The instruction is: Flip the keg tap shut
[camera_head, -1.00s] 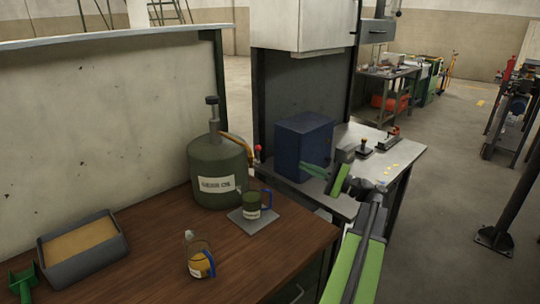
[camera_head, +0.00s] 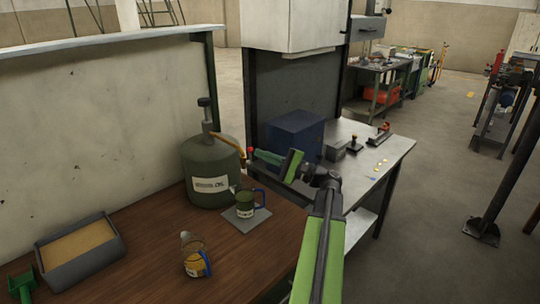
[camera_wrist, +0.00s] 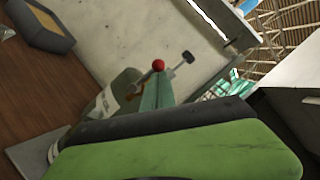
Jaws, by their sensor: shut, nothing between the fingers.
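The dark green keg (camera_head: 212,172) stands upright on the wooden bench, with a pump on top. Its tap, a tan hose with a small red-knobbed lever (camera_head: 250,151), is at its right side. The red knob also shows in the wrist view (camera_wrist: 158,65), just beyond my fingertips. My gripper (camera_head: 258,155) is shut and empty, its tips beside the knob in the head view. I cannot tell whether they touch it. A dark green mug (camera_head: 245,204) with a blue handle stands below the tap on a grey pad (camera_head: 240,220).
A glass mug (camera_head: 192,256) with amber contents stands at the bench front. A grey tray (camera_head: 78,258) with a tan filling and a green tool (camera_head: 22,282) are at the left. A blue box (camera_head: 295,138) sits on the metal table behind my arm. The bench's middle is clear.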

